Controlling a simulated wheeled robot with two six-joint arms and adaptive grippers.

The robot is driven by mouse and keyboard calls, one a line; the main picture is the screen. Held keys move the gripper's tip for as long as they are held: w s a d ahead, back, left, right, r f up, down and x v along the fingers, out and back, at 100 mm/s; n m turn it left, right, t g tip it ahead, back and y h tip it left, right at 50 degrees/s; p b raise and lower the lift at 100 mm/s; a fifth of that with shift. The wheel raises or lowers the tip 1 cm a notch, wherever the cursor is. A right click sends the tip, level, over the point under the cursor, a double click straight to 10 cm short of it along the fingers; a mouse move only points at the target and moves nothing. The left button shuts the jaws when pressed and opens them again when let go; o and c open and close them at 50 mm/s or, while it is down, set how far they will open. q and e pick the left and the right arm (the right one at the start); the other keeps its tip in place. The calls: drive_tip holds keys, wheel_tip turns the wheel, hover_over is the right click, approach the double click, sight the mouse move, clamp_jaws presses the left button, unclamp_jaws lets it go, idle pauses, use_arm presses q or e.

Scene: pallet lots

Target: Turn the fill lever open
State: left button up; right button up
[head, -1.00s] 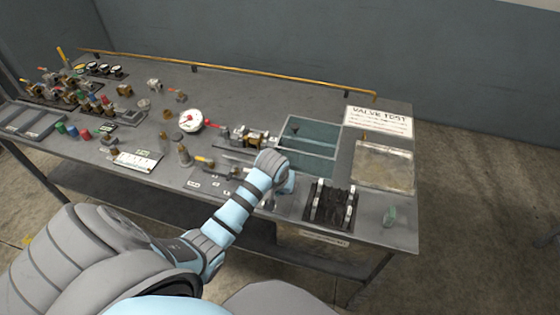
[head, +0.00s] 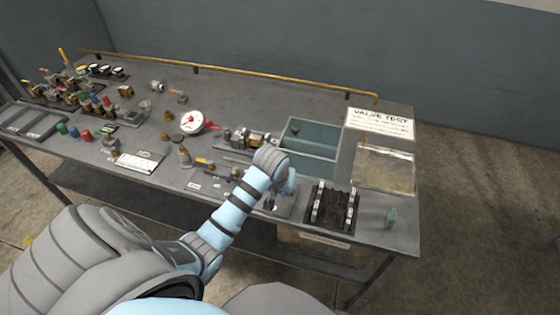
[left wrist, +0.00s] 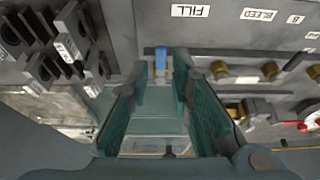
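The fill lever shows as a small blue handle (left wrist: 161,57) in the left wrist view, just below the white FILL label (left wrist: 190,10). My left gripper (left wrist: 161,72) is open, with one teal finger on each side of the blue handle. I cannot tell whether either finger touches it. In the head view my left gripper (head: 274,200) points down at the front of the bench, mostly hidden behind my own forearm and wrist. My right gripper is not in view.
A teal tank (head: 338,165) stands behind the gripper. A black rack (head: 333,207) is close on its right, with a clear-topped tray (head: 384,168) beyond. A gauge (head: 191,122) and brass valves (head: 245,138) lie to the left. A VALVE TEST sign (head: 379,123) is at the back.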

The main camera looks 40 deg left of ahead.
use_arm(q)
drive_tip(key=v, duration=0.8)
drive_tip(key=shift+r, duration=0.35)
drive_tip(key=shift+s+f, duration=0.1)
